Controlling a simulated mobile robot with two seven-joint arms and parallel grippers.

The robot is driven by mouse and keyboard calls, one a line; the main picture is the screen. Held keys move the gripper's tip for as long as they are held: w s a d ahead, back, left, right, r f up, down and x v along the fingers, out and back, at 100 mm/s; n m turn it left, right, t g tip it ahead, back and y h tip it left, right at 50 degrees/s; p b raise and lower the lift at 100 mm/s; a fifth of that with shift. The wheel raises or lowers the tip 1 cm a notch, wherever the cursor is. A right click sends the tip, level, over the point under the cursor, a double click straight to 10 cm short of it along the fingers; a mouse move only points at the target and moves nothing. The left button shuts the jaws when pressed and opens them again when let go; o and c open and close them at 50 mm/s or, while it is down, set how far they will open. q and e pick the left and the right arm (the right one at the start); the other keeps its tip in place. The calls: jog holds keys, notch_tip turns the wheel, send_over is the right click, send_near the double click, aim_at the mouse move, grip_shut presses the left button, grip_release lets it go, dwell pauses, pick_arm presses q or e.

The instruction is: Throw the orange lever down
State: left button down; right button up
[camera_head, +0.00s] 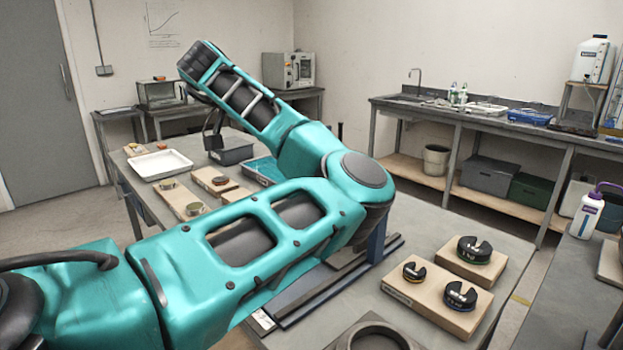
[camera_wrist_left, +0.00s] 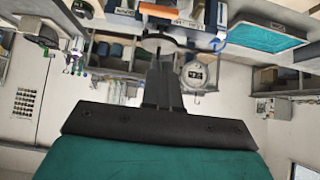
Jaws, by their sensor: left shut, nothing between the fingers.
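My left gripper (camera_wrist_left: 164,72) shows in the left wrist view, its dark fingers together and empty. In the head view my left arm covers the middle of the bench, and I cannot make out the lever there. My right gripper is in neither view.
In the head view the bench (camera_head: 440,232) holds wooden blocks with black slotted weights (camera_head: 474,249) at right. A white tray (camera_head: 160,164), a grey bin (camera_head: 230,150) and a teal tray (camera_head: 262,169) stand on the far left part. A side counter (camera_head: 470,112) runs along the wall.

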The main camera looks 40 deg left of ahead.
pick_arm(q)
jog(key=shift+f, duration=0.1)
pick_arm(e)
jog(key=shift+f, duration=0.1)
pick_arm(q)
jog(key=s+f+b+x, duration=0.2)
jog(key=b+x, duration=0.7)
jog(key=x, duration=0.3)
jog(key=shift+w+f, duration=0.2)
jog(key=shift+w, duration=0.1)
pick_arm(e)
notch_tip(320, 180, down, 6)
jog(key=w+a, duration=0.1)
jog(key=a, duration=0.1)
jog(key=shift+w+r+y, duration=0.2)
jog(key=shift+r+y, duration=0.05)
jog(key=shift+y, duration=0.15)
pick_arm(q)
jog(key=shift+a, duration=0.1)
